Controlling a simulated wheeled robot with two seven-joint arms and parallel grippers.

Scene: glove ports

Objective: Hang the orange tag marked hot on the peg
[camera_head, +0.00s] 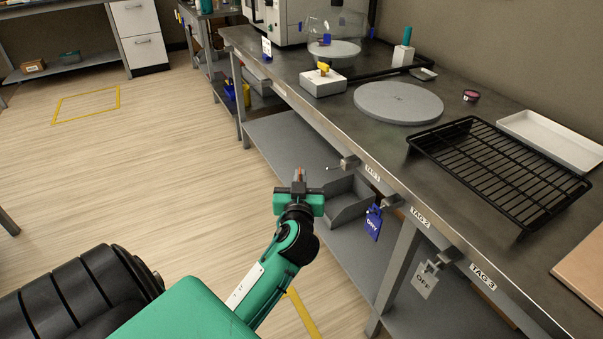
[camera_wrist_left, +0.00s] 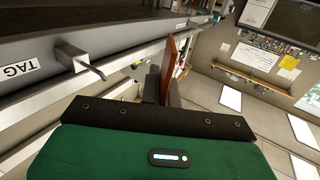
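The orange tag (camera_head: 299,172) shows as a thin upright sliver between the fingertips of my left gripper (camera_head: 299,187). In the left wrist view it is a reddish-orange plate (camera_wrist_left: 168,68) seen nearly edge-on, so its marking cannot be read. The gripper is shut on it. An empty peg (camera_head: 340,164) sticks out from the bench's front edge beside the TAG 1 label (camera_head: 372,173). The tag is to the left of this peg and apart from it. In the left wrist view the peg (camera_wrist_left: 88,65) is left of the tag. My right gripper is not in view.
A blue DRY tag (camera_head: 374,222) hangs at the TAG 2 peg, and a grey OFF tag (camera_head: 425,280) at the TAG 3 peg. A grey bin (camera_head: 349,204) sits on the lower shelf. A black rack (camera_head: 500,170) lies on the bench. The floor left of the bench is clear.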

